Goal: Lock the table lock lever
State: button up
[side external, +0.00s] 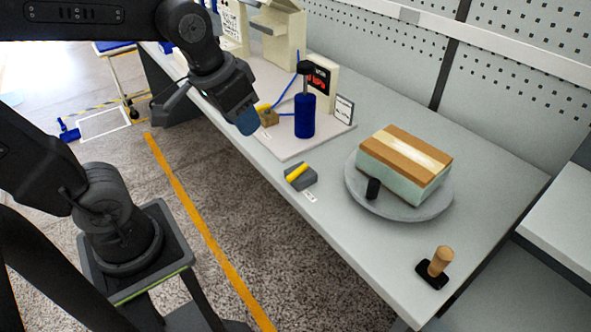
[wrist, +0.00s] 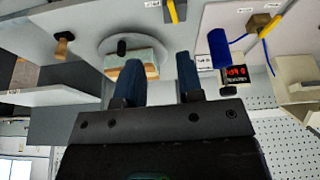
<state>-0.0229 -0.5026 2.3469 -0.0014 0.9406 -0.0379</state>
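A yellow lever (side external: 297,172) lies on a dark grey block (side external: 303,181) near the table's front edge, left of the round turntable (side external: 427,212); I take it as the table lock lever. It also shows at the top of the wrist view (wrist: 173,11), cut by the frame edge. My gripper (side external: 247,124), with blue fingers, is up and to the left of this lever in the side view, apart from it. In the wrist view my gripper (wrist: 158,62) has its two fingers spread, with nothing held between them.
A layered block (side external: 405,160) and a small black knob (side external: 373,188) sit on the turntable. A blue cylinder (side external: 305,116), a brown block (side external: 268,117) with a yellow piece and a display (side external: 319,79) stand on a board. A wooden-handled stamp (side external: 440,260) stands at front right.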

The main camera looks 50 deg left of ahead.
jog(key=shift+o, duration=0.4)
jog(key=w+a+f+n+g, duration=0.1)
jog(key=w+f+g, duration=0.1)
jog(key=w, duration=0.6)
jog(key=shift+a+f, duration=0.2)
jog(key=shift+f, duration=0.4)
jog(key=g, duration=0.2)
send_over(292, 174)
notch_tip(292, 174, down, 4)
jog(key=shift+n, duration=0.3)
notch_tip(292, 174, down, 13)
jog(key=shift+f, duration=0.2)
grip_shut()
